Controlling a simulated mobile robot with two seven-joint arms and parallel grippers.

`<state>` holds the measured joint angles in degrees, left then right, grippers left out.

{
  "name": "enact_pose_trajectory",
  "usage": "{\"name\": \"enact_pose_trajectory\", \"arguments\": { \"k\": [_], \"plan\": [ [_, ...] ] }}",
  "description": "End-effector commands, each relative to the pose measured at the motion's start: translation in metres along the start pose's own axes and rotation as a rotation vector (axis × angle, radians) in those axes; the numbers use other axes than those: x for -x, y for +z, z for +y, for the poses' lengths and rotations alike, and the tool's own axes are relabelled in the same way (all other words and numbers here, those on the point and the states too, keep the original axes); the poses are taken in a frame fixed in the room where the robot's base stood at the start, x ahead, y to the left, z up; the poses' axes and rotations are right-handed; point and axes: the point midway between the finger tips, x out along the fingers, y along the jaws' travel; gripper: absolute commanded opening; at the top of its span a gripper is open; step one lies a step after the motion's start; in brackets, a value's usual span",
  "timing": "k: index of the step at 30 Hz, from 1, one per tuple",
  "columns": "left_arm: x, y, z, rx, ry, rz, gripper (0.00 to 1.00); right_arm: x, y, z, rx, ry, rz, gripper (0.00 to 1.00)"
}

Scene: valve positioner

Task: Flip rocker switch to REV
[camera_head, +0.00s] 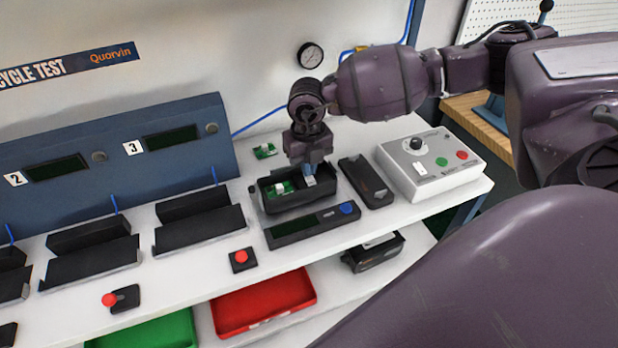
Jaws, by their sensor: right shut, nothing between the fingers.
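An open black housing (273,206) with a green circuit board (280,188) inside stands on the white bench. My right gripper (309,176) points down into the right part of this housing, with its fingers closed and nothing held. A small pale part shows at the fingertips; I cannot tell whether it is a rocker switch or whether the fingers touch it. No REV marking is legible. The grey control box (398,173) to the right has a black knob, a small white piece (419,168), and green and red buttons. My left gripper is out of view.
A black cover-like part (366,183) lies right of the housing. A flat device with a blue button (313,224) lies in front. Black cradles (200,231) and red push buttons (240,257) stand left. A red tray (263,304) and green tray (150,332) are below.

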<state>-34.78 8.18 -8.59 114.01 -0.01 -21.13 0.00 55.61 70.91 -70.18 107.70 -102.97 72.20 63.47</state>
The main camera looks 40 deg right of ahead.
Motion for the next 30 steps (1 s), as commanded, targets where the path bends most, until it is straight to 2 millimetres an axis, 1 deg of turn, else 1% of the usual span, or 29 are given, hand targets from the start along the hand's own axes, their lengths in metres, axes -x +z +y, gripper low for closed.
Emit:
{"name": "enact_pose_trajectory", "arguments": {
  "k": [22, 26, 30],
  "plan": [
    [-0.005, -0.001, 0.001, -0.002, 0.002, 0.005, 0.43, -0.01, 0.0, 0.0, 0.0, 0.0, 0.001, 0.0],
    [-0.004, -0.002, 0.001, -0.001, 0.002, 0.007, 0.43, -0.007, 0.0, 0.0, 0.0, 0.0, 0.001, 0.0],
    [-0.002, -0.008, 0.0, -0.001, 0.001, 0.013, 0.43, 0.001, 0.0, 0.0, 0.0, 0.0, -0.002, 0.0]
  ]
}}
